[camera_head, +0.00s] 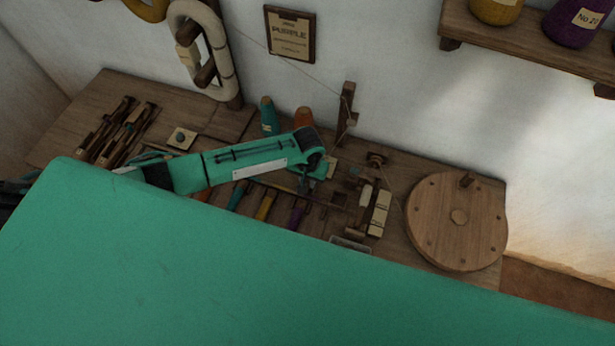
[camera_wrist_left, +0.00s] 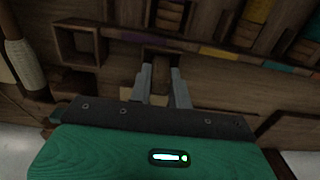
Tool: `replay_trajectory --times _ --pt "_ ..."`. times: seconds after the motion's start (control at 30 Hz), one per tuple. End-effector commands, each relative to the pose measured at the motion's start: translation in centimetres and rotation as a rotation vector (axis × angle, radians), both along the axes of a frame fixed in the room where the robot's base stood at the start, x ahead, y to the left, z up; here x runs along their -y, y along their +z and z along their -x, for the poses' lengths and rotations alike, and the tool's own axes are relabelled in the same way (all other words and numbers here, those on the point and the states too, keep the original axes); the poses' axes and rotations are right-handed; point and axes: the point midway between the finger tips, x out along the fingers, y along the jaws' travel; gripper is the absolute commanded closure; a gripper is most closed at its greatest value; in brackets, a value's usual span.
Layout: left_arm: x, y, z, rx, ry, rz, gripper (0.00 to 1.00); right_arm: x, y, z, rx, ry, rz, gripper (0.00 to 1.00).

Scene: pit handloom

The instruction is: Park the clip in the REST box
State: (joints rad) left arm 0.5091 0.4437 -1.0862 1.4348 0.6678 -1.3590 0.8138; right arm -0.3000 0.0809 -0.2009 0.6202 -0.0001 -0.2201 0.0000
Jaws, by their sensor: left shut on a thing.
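In the left wrist view the two grey fingers of my left gripper (camera_wrist_left: 161,76) point away and are shut on a small brown piece (camera_wrist_left: 158,66), taken to be the clip; its shape is mostly hidden. In the head view my left arm reaches over the bench and hides the fingertips. An open square wooden box (camera_wrist_left: 78,44) lies to the left of the fingers in the wrist view. I see no readable REST label, so I cannot tell if it is the REST box. My right gripper is not in view.
The wooden bench (camera_head: 78,95) carries tools (camera_head: 118,130) at left and a round wooden wheel (camera_head: 457,220) at right. An upright wooden post (camera_head: 345,112) stands behind my arm. A shelf (camera_head: 530,45) with jars is on the wall. My teal body covers the front.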

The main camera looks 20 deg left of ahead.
Motion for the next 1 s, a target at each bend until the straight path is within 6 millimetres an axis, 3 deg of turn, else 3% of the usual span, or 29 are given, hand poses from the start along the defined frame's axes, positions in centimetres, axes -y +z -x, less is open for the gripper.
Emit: replay_trajectory --times 0.4,0.43,0.57,0.77,0.83,1.0 --pt "0.0 -0.2 0.0 0.0 0.0 0.0 1.0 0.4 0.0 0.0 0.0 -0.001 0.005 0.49" --pt "0.0 -0.2 0.0 0.0 0.001 0.0 0.79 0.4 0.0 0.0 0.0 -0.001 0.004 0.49" --pt "0.0 -0.1 0.0 0.0 0.001 0.001 0.55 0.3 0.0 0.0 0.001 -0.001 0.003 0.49" --pt "0.0 -0.1 0.0 0.0 0.001 0.001 0.55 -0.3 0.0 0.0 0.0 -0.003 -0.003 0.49" --pt "0.0 -0.1 0.0 0.0 0.001 0.001 0.42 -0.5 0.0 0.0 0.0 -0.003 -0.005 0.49" --pt "0.0 -0.2 0.0 0.0 0.001 0.0 0.41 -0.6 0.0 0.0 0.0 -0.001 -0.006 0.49"
